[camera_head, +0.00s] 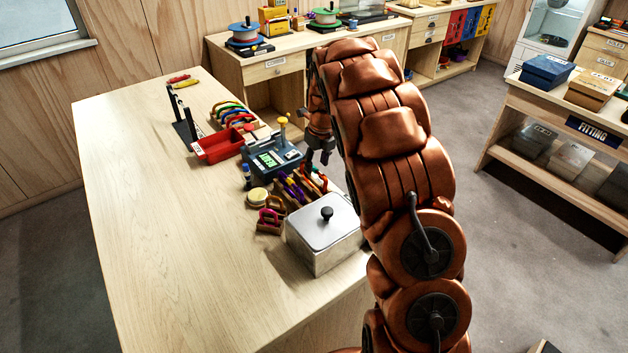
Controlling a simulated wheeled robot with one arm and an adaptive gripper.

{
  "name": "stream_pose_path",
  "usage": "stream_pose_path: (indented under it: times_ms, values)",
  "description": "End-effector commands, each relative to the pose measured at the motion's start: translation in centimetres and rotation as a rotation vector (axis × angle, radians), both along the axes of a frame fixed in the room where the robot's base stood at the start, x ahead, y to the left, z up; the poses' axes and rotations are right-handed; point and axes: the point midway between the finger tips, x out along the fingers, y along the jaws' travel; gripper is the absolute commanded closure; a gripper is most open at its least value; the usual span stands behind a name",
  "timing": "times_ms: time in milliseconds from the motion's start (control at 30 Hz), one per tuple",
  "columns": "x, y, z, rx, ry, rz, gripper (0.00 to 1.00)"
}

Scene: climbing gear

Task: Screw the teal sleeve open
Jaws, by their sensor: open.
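My gripper (318,157) hangs over the right side of the wooden table, just right of a dark teal device with a lit display (268,160). Its dark fingers are small in view; they are open and I see nothing between them. My own arm covers the area to the right. I cannot make out the teal sleeve. Several coloured carabiners (231,112) stand in a row behind the red tray. More carabiners, purple and orange (292,187), sit in wooden holders in front of the device. A pink one (270,216) is nearer the front.
A metal box with a black-knobbed lid (324,226) stands at the table's right edge. A red tray (220,147) and a black stand (183,118) lie farther back. A round pale tin (257,196) is near the device. The table's left part (150,220) is clear.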

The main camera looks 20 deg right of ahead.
Motion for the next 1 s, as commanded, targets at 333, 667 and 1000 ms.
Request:
stream_pose_path:
  times_ms: [333, 667, 1000]
  values:
    - [0.1, -0.6, 0.0, 0.000, 0.000, -0.001, 0.54]
    - [0.1, -0.6, -0.5, 0.000, 0.000, -0.001, 0.54]
    - [0.1, -0.6, -1.5, -0.001, 0.000, 0.000, 0.54]
